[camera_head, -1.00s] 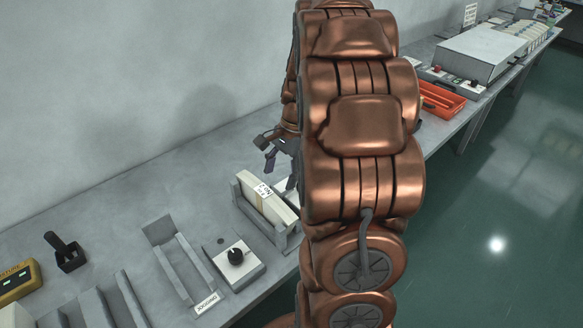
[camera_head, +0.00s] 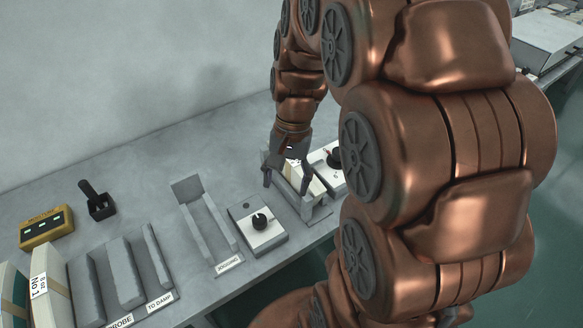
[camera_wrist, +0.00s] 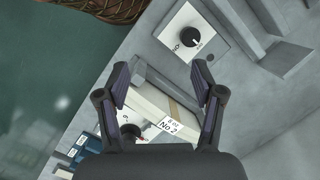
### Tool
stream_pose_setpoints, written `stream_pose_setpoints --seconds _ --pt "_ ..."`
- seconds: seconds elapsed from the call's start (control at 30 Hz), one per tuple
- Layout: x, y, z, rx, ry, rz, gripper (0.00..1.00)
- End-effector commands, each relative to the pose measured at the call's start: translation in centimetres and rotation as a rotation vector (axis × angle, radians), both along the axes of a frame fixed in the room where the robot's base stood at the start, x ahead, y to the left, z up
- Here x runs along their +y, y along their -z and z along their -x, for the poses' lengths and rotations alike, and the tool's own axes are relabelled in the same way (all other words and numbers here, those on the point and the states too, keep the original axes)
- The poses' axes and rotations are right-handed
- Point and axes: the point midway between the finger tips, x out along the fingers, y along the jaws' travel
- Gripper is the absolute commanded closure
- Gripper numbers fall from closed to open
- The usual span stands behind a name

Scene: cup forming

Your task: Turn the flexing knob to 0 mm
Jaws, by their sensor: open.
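Two control boxes with black knobs show, and I cannot read which one is the flexing knob. One white box (camera_head: 275,236) has a black knob (camera_head: 261,220) with a light pointer mark; this knob also shows in the wrist view (camera_wrist: 190,37). A second knob (camera_head: 333,157), dark with some red, is on a white box further right, partly behind my arm. In the wrist view this second knob (camera_wrist: 130,131) is partly hidden by my gripper. My gripper (camera_head: 287,178) is open and empty, above the holder between the two boxes, its fingers spread in the wrist view (camera_wrist: 161,83).
A grey holder (camera_head: 309,208) with a pale block labelled No 2 (camera_wrist: 170,125) stands between the knob boxes. An empty slotted tray (camera_head: 207,222), a JOGGING label (camera_head: 229,264), a black upright handle (camera_head: 98,202) and a yellow display box (camera_head: 46,228) are to the left.

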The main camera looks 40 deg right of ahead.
Motion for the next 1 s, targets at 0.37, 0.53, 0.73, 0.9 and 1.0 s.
stream_pose_setpoints --seconds 0.37,0.53,0.73,0.9,1.0 --pt "1.7 0.0 1.7 -0.007 -0.118 0.012 0.33" --pt "1.7 0.0 1.8 -0.007 -0.121 0.012 0.33" --pt "1.9 0.0 1.9 -0.006 -0.128 0.013 0.33" --pt "3.4 -0.2 3.8 -0.012 -0.241 0.023 0.33" --pt "4.8 -0.4 5.9 -0.019 -0.37 0.037 0.33"
